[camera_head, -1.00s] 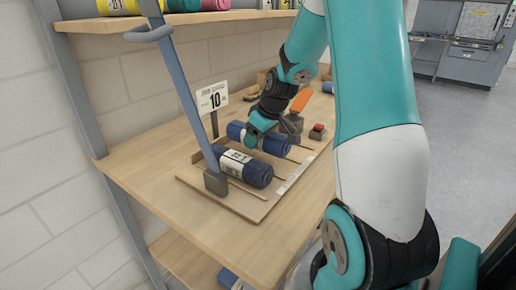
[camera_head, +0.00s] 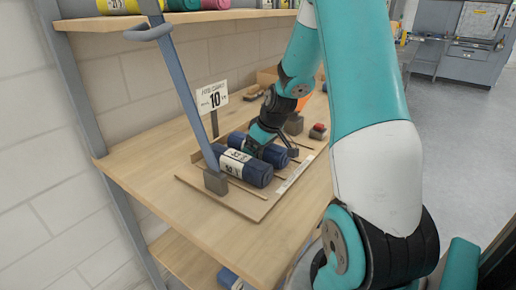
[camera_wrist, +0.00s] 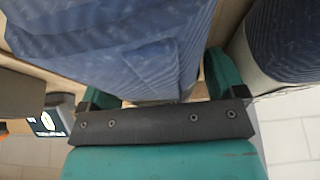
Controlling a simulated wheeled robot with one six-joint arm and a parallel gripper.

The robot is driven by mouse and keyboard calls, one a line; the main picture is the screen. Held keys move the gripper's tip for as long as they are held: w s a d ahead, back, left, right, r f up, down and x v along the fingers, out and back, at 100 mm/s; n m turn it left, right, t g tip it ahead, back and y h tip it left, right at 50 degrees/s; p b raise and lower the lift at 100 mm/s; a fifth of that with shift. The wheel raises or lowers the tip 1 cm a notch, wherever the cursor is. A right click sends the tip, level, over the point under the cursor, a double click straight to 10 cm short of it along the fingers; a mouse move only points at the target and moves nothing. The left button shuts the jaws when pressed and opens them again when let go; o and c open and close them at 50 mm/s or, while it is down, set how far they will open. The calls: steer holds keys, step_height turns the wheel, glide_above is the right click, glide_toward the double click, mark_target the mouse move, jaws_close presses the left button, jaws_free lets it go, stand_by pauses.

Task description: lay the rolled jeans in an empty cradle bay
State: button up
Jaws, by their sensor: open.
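A dark blue jeans roll (camera_head: 285,156) lies at the cradle board (camera_head: 262,208), behind another blue jeans roll (camera_head: 243,167) with a white label band. The two rolls are close together; I cannot tell whether they touch. My gripper (camera_head: 270,143) is over the rear roll, open. In the wrist view, its teal fingers (camera_wrist: 158,88) stand on both sides of a blue roll (camera_wrist: 110,40), and another blue roll (camera_wrist: 285,45) is off to the right. The fingertips are hidden. Thin wooden rails mark the board, and a bare strip shows in front of the near roll.
A blue-grey post (camera_head: 187,90) rises at the board's left. A sign reading 10 (camera_head: 212,98) stands behind. A small red-topped item (camera_head: 318,131) sits to the right. An upper shelf (camera_head: 180,18) holds several coloured rolls. The table's left front (camera_head: 145,165) is clear.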

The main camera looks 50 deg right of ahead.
steer(key=v, duration=1.2)
steer(key=shift+r, duration=0.15)
